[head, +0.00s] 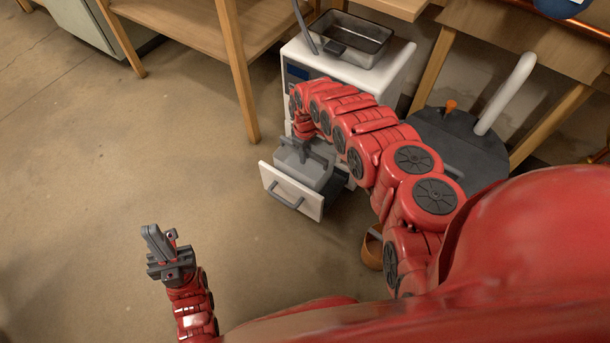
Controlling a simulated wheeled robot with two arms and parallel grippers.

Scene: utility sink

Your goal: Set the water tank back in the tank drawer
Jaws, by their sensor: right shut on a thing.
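The tank drawer (308,203) is pulled out low at the front of the white cabinet, with its white front panel and grey handle facing me. The grey water tank (297,172) is in or just above the open drawer, behind the front panel; I cannot tell whether it rests on the drawer floor. My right gripper (306,153) reaches down from above and is shut on the water tank, at its top. My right arm hides part of the cabinet front. My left gripper (163,243) is empty, over bare floor left of the drawer; its finger gap is unclear.
The white cabinet (389,78) carries a metal basin (352,36) on top. A wooden table leg (237,75) stands close to its left. A dark round lid (457,145) with a white pipe is at right. The floor (90,170) at left is clear.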

